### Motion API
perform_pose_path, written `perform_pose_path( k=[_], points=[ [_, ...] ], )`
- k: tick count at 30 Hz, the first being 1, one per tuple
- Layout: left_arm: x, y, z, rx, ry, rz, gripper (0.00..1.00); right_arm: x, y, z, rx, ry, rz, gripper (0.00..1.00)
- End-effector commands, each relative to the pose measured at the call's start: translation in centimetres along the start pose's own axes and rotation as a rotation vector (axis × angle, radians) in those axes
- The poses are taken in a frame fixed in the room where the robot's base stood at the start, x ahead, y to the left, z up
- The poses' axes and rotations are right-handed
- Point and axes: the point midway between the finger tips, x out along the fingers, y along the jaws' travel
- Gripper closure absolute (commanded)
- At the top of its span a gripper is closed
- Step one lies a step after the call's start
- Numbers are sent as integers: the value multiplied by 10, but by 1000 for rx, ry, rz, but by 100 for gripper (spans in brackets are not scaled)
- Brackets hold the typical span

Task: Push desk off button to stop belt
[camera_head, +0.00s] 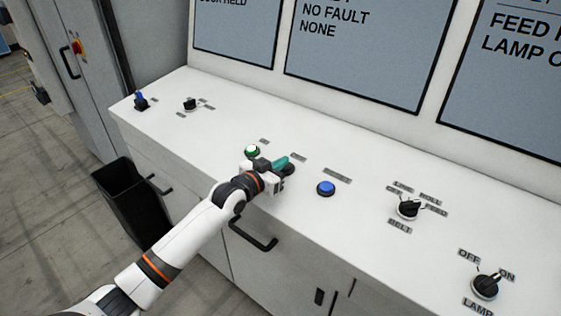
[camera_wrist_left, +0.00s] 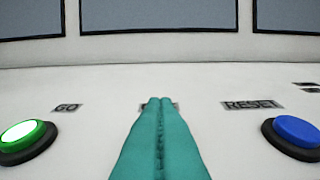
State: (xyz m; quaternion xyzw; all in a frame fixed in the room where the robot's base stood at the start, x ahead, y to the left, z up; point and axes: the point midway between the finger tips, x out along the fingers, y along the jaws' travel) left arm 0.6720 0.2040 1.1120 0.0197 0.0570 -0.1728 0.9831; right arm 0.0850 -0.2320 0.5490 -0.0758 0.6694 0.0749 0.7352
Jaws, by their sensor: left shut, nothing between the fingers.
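My left gripper (camera_head: 283,162) reaches over the white desk (camera_head: 230,115) with its teal fingers closed together and empty. In the left wrist view the fingers (camera_wrist_left: 160,105) point forward between the green button and the blue button. A dark round button base (camera_head: 290,169) shows partly beside the fingertips in the head view. The fingers hide its cap, and I cannot tell whether they touch it. In the left wrist view the fingers also cover most of the label between GO and RESET. My right gripper is not in view.
A lit green button (camera_head: 252,150) sits left of the gripper and a blue button (camera_head: 326,187) sits right. The BELT knob (camera_head: 409,207) and LAMP knob (camera_head: 486,286) stand further right. Screens (camera_head: 360,50) rise behind the desk. A black bin (camera_head: 128,202) stands at the left.

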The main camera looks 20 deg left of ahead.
Motion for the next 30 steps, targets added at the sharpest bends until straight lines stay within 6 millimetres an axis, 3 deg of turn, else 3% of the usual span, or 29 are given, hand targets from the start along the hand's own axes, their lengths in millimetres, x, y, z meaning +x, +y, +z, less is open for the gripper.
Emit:
perform_pose_path(
  k=[13,21,30],
  points=[
    [2,0,-9,-1,-1,0,100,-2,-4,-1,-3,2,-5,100],
    [7,0,-32,0,2,0,100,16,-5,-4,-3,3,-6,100],
    [6,-1,-34,-2,14,0,100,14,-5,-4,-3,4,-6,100]
  ],
)
